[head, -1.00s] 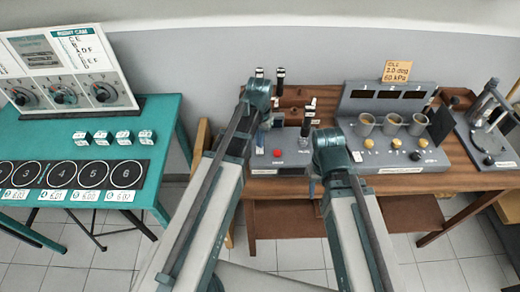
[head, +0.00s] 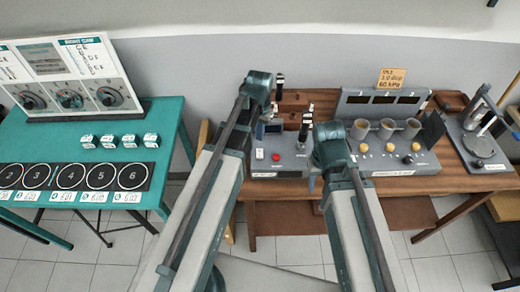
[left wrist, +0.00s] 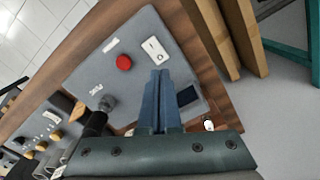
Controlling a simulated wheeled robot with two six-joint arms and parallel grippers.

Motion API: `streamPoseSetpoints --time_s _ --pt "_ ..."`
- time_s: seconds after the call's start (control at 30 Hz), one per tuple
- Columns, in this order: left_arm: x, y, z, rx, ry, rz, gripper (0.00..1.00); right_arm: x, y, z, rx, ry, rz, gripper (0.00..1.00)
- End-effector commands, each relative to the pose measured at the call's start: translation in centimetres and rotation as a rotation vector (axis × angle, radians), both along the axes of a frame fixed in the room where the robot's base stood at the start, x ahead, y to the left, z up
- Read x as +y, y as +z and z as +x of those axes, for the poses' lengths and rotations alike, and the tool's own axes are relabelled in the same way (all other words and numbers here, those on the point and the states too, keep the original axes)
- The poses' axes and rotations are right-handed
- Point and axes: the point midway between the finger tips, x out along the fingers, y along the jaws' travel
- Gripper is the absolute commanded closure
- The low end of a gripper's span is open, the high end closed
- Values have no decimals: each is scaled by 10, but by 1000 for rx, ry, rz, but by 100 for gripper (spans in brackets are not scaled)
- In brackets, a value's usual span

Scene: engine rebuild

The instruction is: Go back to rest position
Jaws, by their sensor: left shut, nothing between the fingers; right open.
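My left arm reaches up the middle of the head view to its wrist over the wooden bench; its gripper is mostly hidden behind the wrist there. In the left wrist view my left gripper (left wrist: 160,88) has its blue fingers together with nothing between them, above a grey panel (left wrist: 133,42) with a red button (left wrist: 124,62) and a white switch (left wrist: 155,49). My right arm ends at the bench's front edge.
The wooden bench (head: 455,183) carries the grey panel, a grey console (head: 425,160) with three cups, and a stand (head: 480,150) at right. A teal table (head: 165,118) with dials, small blocks and numbered circles is at left. Tiled floor shows between them.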

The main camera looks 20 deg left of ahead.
Motion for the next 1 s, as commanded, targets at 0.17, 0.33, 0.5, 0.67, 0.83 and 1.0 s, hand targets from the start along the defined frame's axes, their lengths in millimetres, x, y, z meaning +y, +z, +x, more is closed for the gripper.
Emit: streamPoseSetpoints --time_s 0.17,0.33,0.5,0.67,0.83,1.0 --pt "0 7 0 0 0 0 100 0 7 0 0 -2 1 50" --pt "0 6 0 0 0 0 100 0 6 0 0 -2 0 50" --pt "-26 -17 -29 9 -22 16 100 0 -17 0 0 0 0 50" --pt "-71 -55 -88 24 -60 58 100 0 -55 0 0 4 -1 50" --pt "-97 -76 -132 28 -85 95 100 0 -77 0 0 7 -1 50" --pt "-105 -79 -145 30 -89 108 100 0 -81 0 0 8 -2 50"
